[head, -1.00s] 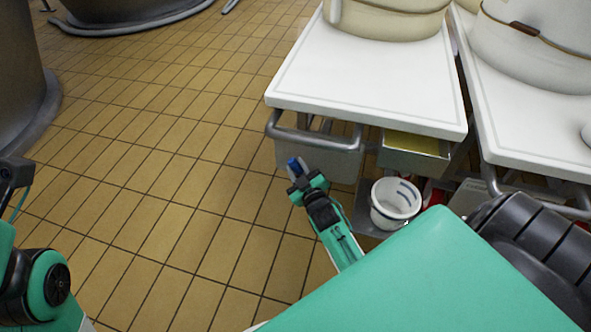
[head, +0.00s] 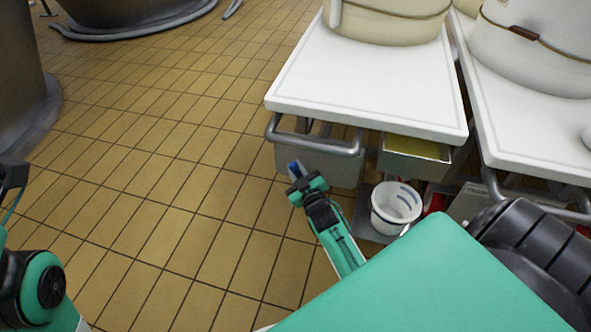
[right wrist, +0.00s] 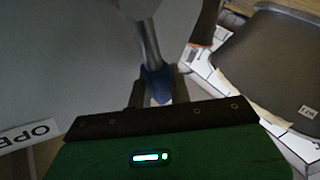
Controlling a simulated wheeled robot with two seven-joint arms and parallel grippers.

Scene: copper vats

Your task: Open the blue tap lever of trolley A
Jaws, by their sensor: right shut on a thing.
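The blue tap lever (head: 293,167) shows at the tip of my right gripper (head: 297,177), below the front left corner of the near white-topped trolley (head: 365,85). In the right wrist view the blue lever end (right wrist: 157,83), on a grey metal stem, sits between the two dark fingers of my right gripper (right wrist: 156,92). The gripper is shut on it. No letter A can be read on the trolley. The tap body is hidden. My left arm shows at the left edge, but its gripper is out of view.
A white bucket (head: 396,207) stands low beneath the trolley, right of my gripper. A grey tube rail (head: 315,146) runs above the lever. A second trolley (head: 540,130) stands close on the right. A partly cut-off "OPE" label (right wrist: 28,136) shows. Tiled floor (head: 170,180) is clear on the left.

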